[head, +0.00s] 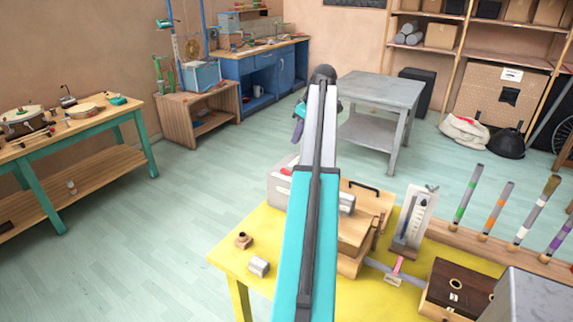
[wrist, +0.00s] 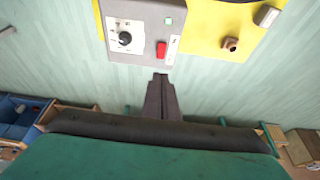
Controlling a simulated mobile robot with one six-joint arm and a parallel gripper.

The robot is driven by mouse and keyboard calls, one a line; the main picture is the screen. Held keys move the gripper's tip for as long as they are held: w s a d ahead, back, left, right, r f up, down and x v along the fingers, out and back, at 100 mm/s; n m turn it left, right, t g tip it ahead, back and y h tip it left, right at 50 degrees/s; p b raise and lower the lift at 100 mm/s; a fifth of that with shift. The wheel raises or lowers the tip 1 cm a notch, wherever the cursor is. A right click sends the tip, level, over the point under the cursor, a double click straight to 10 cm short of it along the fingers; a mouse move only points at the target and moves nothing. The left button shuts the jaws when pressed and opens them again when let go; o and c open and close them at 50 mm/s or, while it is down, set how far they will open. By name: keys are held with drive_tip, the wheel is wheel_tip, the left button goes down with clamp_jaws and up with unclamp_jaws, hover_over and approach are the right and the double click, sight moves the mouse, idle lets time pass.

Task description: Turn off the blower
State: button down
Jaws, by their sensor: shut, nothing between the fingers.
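The blower looks to be the grey box (wrist: 140,25) on the yellow table, with a black knob (wrist: 124,38), a red switch (wrist: 161,49) and a small green square (wrist: 169,20) on its panel. In the head view my arm hides much of the grey box (head: 279,192). My gripper (wrist: 161,76) is shut and empty. In the wrist view its tips show just below the box's panel edge, in line with the red switch and apart from it. In the head view my gripper (head: 298,138) hangs beyond the table's far edge. The switch's position is unclear.
The yellow table (head: 228,258) also bears a small brown fitting (head: 243,241), a grey block (head: 259,266), a wooden box (head: 365,215) and a gauge stand (head: 413,218). A grey side table (head: 380,90) stands behind. Open floor lies to the left.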

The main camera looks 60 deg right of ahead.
drive_tip(key=p, duration=0.3)
approach(283, 170)
drive_tip(key=shift+w+d+f, duration=0.15)
drive_tip(key=shift+w+f, duration=0.6)
drive_tip(key=shift+f, duration=0.2)
drive_tip(key=shift+s+p+x, duration=0.15)
drive_tip(key=shift+p+x, duration=0.3)
drive_tip(key=shift+x, duration=0.55)
drive_tip(key=shift+s+p+x, duration=0.2)
drive_tip(key=shift+p+x, duration=0.2)
drive_tip(key=shift+x, duration=0.6)
drive_tip(key=shift+f, duration=0.15)
